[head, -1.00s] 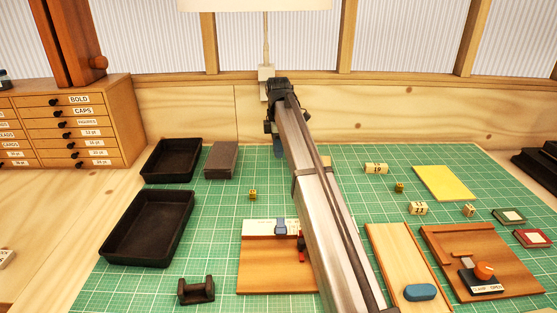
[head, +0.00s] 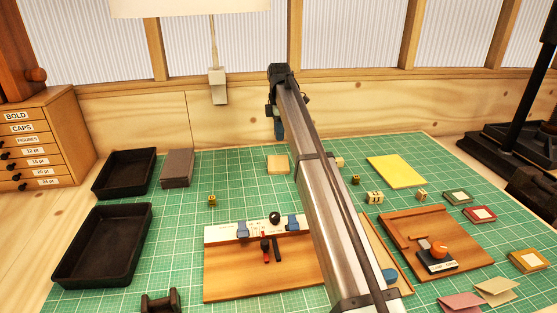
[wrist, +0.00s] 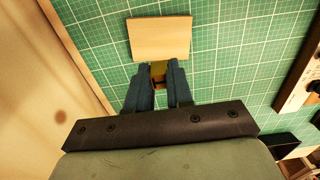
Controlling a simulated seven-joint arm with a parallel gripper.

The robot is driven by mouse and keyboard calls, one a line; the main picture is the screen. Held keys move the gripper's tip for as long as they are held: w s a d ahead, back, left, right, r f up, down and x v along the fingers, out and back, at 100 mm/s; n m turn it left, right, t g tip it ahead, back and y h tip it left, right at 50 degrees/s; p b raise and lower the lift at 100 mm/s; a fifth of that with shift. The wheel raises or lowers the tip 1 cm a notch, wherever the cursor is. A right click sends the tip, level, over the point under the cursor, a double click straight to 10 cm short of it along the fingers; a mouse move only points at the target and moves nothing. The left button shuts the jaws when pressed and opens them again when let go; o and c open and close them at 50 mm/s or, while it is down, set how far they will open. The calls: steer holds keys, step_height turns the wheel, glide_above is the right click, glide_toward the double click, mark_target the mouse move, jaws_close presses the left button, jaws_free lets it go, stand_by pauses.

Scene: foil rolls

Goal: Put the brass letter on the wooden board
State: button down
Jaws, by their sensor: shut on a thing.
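My gripper (wrist: 160,68) has its two blue fingers shut on a small brass piece, the brass letter (wrist: 158,75), in the wrist view. Most of the letter is hidden between the fingers, so its shape cannot be told. A small pale wooden board (wrist: 160,38) lies on the green mat just beyond the fingertips in the wrist view. It also shows in the head view (head: 278,165), below my gripper (head: 278,132). The letter cannot be made out in the head view. Whether the fingertips overhang the board's near edge is unclear.
A larger wooden board (head: 240,283) with a white rule stands nearer. Black trays (head: 123,174) are at left. Small brass blocks (head: 211,200) and a yellow sheet (head: 396,171) lie on the green mat (head: 240,180). The wooden wall (head: 240,122) is close behind my gripper.

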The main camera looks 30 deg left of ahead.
mark_target(279, 163)
step_height(279, 163, down, 9)
steer(key=shift+f, duration=0.15)
stand_by(0.4)
steer(key=shift+f, duration=0.15)
steer(key=c, duration=1)
jaws_free()
step_height(279, 163, up, 12)
steer(key=shift+r, duration=0.15)
